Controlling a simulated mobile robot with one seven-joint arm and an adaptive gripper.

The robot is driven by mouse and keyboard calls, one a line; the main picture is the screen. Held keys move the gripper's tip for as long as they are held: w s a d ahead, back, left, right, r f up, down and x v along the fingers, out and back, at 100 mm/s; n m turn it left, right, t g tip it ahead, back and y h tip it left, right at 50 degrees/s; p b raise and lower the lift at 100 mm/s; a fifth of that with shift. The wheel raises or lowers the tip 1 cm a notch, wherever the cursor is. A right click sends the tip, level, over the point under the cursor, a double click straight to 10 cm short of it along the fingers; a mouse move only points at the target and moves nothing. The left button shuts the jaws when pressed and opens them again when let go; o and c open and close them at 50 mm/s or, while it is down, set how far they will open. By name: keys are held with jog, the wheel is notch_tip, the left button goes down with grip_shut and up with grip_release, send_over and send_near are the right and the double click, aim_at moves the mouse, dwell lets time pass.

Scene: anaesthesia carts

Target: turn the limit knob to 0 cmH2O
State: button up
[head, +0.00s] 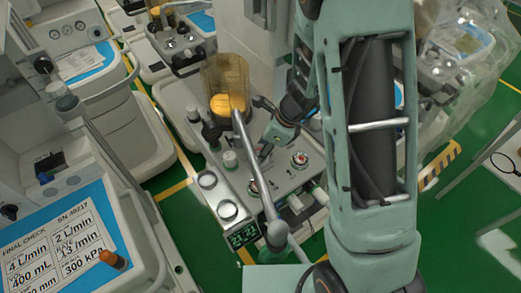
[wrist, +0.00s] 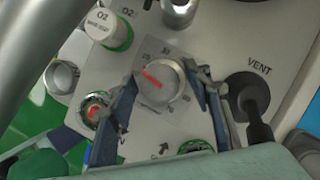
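The limit knob (wrist: 168,88) is a round grey-white knob with a red mark, in the middle of the wrist view. A printed scale rings it; its numbers are too small to read surely. The red mark lies on the knob's left part, pointing roughly left. My gripper (wrist: 161,72) has one finger left of the knob and one right of it. The fingers straddle the knob, with a narrow gap showing at the left; contact at the right is unclear. In the head view my gripper (head: 268,133) is over the panel, and I cannot make out this knob surely.
A green-ringed O2 knob (wrist: 110,32) is upper left and a red-centred knob (wrist: 97,110) is left of my gripper. A black VENT fitting (wrist: 246,96) stands close at right. A grey tube (head: 256,165) crosses the panel near my arm.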

jog(key=c, duration=0.9)
jog(key=shift+n, duration=0.3)
jog(key=n+g, duration=0.2)
jog(key=n, duration=0.3)
jog(key=shift+w+n+p, duration=0.1)
jog(key=shift+n+p, duration=0.2)
jog(key=shift+p, duration=0.1)
jog(key=n+g, duration=0.1)
jog(key=n, duration=0.2)
jog(key=n+g+h, duration=0.1)
jog(key=n, duration=0.1)
jog(key=shift+n, duration=0.4)
jog(key=o, duration=1.1)
jog(key=shift+o, duration=0.2)
jog(key=shift+r, duration=0.1)
